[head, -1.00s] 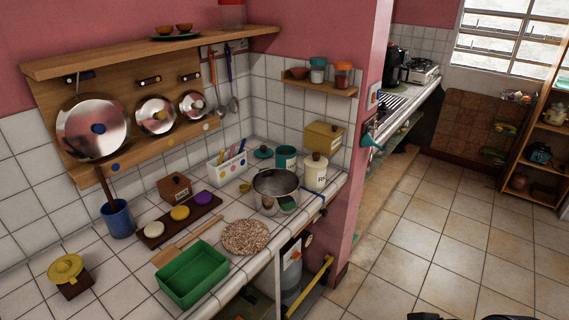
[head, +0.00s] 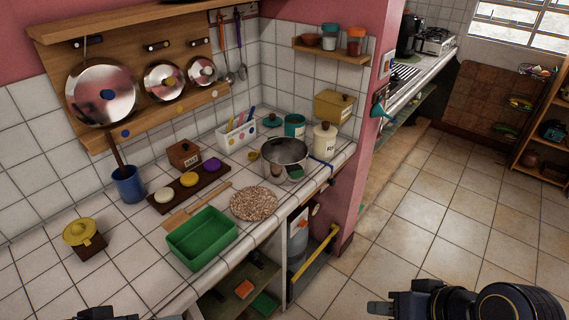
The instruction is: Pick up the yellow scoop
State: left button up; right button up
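A small yellow item that looks like the scoop (head: 253,155) lies on the white tiled counter in the head view, just left of the steel pot (head: 285,152). It is too small for me to make out its handle. My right gripper (head: 382,308) is at the bottom edge, over the floor in front of the counter and well apart from the yellow item. Its fingers are too unclear to judge. A dark part of my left gripper (head: 105,314) shows at the bottom left, mostly cut off by the frame.
A green tray (head: 202,258), a speckled round mat (head: 254,204) and a dark board with coloured knobs (head: 160,207) lie on the counter. A white caddy (head: 236,138), a teal mug (head: 294,127) and a cream canister (head: 324,141) stand around the pot. The floor at right is clear.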

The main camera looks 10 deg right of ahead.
aim_at(252, 155)
jog(key=i+l+u, duration=0.1)
jog(key=i+l, duration=0.15)
jog(key=l, duration=0.15)
jog(key=i+l, duration=0.25)
jog(key=l, duration=0.15)
jog(key=i+l+u, duration=0.15)
jog(key=l, duration=0.3)
jog(key=i+l+u, duration=0.1)
jog(key=i+l, duration=0.35)
jog(key=i+l+u, duration=0.1)
jog(key=i+l, duration=0.35)
jog(key=l, duration=0.2)
jog(key=i+l+u, duration=0.1)
jog(key=i+l, duration=0.35)
jog(key=l, duration=0.15)
